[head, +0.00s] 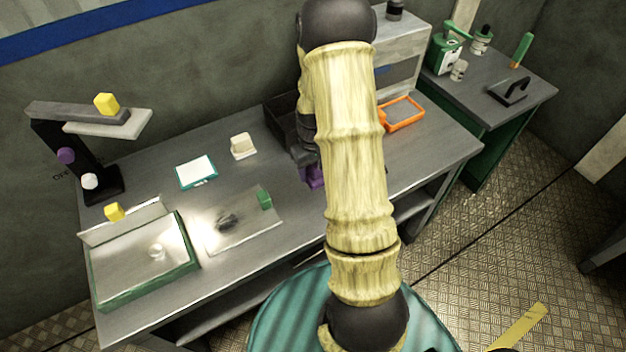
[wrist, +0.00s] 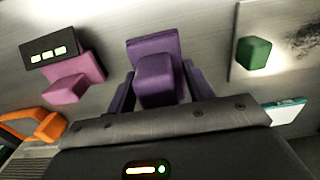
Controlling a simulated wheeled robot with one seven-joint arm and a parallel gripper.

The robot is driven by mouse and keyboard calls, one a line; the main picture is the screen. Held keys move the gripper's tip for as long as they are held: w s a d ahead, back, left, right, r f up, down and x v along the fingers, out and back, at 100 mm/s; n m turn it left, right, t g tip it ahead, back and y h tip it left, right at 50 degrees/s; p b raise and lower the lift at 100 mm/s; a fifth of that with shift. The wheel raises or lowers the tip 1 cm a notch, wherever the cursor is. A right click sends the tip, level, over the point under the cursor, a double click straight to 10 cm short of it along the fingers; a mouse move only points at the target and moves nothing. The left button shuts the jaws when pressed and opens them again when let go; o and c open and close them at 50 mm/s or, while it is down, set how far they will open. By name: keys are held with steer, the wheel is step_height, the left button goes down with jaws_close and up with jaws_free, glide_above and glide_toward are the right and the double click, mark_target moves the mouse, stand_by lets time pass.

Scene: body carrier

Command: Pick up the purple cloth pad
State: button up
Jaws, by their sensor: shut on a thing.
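The purple cloth pad (wrist: 153,48) has a flat base with a raised block on top. In the wrist view it sits between the two dark fingers of my gripper (wrist: 160,88), which is shut on the raised block. In the head view a bit of purple (head: 316,176) shows at the left edge of my arm, over the grey bench. My arm hides the rest of the pad and most of the gripper there. I cannot tell whether the pad touches the bench or is just above it.
A pink block piece (wrist: 75,75) with a black panel lies left of the pad in the wrist view. A green block (head: 264,199) stands on a clear plate (head: 232,232). An orange tray (head: 403,127) and a teal-edged white pad (head: 196,171) lie on the bench.

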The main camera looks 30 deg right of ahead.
steer(key=shift+r, duration=1.1)
steer(key=o, duration=0.5)
steer(key=c, duration=0.3)
